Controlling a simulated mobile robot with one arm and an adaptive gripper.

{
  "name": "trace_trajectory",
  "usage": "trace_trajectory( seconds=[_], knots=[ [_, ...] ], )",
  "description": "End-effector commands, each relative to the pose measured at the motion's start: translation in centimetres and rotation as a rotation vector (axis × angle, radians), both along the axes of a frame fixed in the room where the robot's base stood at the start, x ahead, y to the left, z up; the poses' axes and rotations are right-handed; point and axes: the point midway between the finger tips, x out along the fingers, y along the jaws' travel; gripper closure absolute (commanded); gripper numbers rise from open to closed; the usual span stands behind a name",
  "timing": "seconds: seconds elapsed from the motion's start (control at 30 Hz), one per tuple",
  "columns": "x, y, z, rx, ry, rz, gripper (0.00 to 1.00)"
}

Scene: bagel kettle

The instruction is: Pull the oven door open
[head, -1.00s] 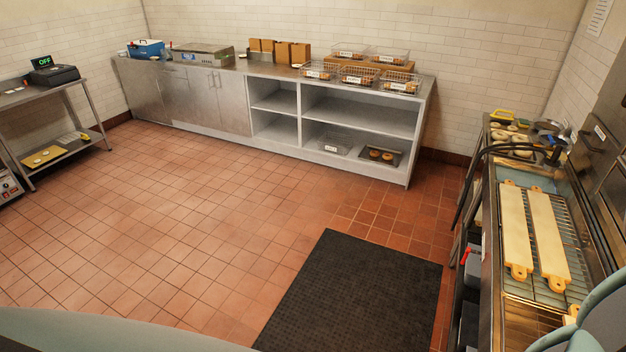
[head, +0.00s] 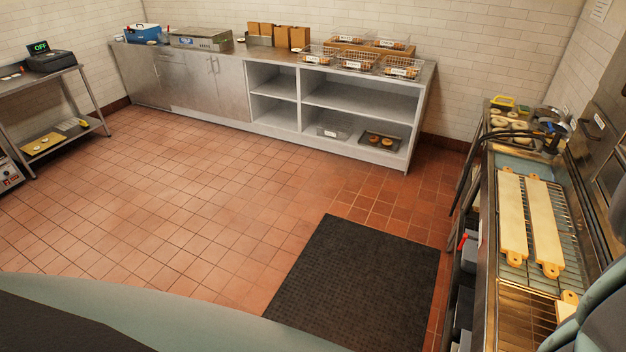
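The oven (head: 606,150) is at the right edge of the head view, only partly in frame. A stainless front with a dark panel and a small white label shows; I cannot tell how far its door is open. My gripper is not in view. Parts of my own body show at the lower left and the lower right corner, and the one at the right covers the lower part of the oven side.
A steel station with a rack (head: 560,235) holding two long wooden boards (head: 513,215) stands in front of the oven. A black mat (head: 350,280) lies on the tiled floor. A counter with open shelves (head: 355,95) lines the back wall. The middle floor is clear.

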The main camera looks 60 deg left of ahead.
Motion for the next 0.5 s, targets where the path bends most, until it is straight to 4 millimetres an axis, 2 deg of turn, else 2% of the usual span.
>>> trace_trajectory(
  seconds=[0.27, 0.3, 0.5],
  knots=[
    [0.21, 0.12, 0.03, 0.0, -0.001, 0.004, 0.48],
    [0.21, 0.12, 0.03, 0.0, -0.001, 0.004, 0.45],
    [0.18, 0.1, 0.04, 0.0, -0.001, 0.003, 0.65]
  ],
)
